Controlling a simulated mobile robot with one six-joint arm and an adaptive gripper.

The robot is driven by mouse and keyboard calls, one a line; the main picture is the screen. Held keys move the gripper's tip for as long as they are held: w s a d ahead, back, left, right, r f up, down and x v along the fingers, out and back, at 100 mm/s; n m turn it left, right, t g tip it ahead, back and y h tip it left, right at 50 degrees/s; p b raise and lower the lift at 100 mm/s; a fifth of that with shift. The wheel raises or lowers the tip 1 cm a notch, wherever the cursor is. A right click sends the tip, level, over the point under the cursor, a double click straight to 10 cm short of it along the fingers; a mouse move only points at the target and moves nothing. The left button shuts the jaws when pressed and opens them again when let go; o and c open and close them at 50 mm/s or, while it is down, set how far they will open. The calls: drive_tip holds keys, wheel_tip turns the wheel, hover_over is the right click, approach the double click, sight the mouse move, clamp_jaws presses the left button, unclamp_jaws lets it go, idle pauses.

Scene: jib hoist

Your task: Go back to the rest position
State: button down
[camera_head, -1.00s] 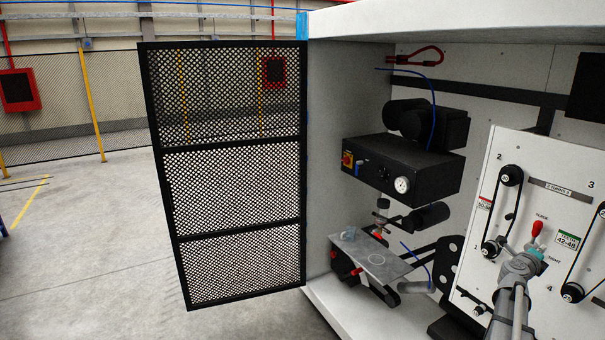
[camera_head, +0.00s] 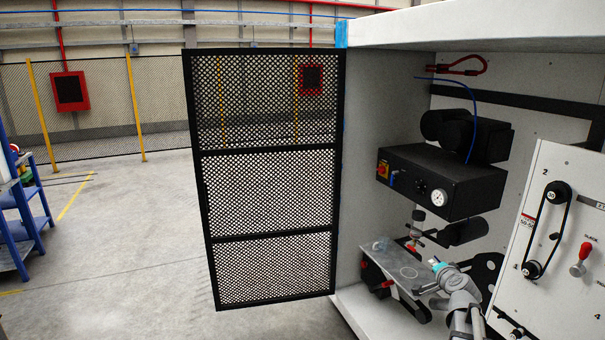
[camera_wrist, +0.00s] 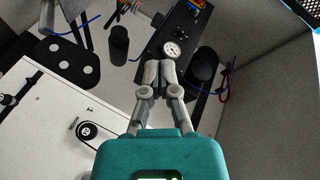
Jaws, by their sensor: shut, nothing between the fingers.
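My gripper (camera_wrist: 160,70) is shut and empty in the wrist view, its two grey fingers together in front of its teal body. In the head view my gripper (camera_head: 435,264) is at the lower right, in front of the grey plate (camera_head: 396,262) of the small machine in the cabinet. It looks free of contact, though its fingertips are hard to make out there. In the wrist view the round white gauge (camera_wrist: 171,49) of the black box lies just beyond the fingertips.
The black control box (camera_head: 436,184) hangs above the plate. The white belt panel (camera_head: 560,238) with a red lever (camera_head: 582,257) stands at right. The open black mesh door (camera_head: 268,170) is left of the cabinet wall (camera_head: 382,120). A blue rack (camera_head: 22,215) is far left; floor between is clear.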

drive_tip(key=s+a+f+n+g+y, duration=0.2)
drive_tip(key=s+a+f+n+g, duration=0.2)
drive_tip(key=a, duration=0.5)
drive_tip(key=s+a+f+n+g+y, duration=0.25)
drive_tip(key=a+f+n, duration=0.2)
drive_tip(key=a, duration=0.55)
drive_tip(key=s+a+f+n+g+h, duration=0.1)
drive_tip(key=s+a+f+n+g, duration=0.1)
drive_tip(key=s, duration=0.5)
drive_tip(key=s+a+f+n+g+h, duration=0.2)
drive_tip(key=s+a+g, duration=0.3)
drive_tip(key=s, duration=0.3)
drive_tip(key=shift+s+a+f+g, duration=0.2)
drive_tip(key=shift+s+f+g, duration=0.1)
drive_tip(key=shift+g, duration=0.25)
drive_tip(key=shift+n+h, duration=0.25)
drive_tip(key=shift+d, duration=0.1)
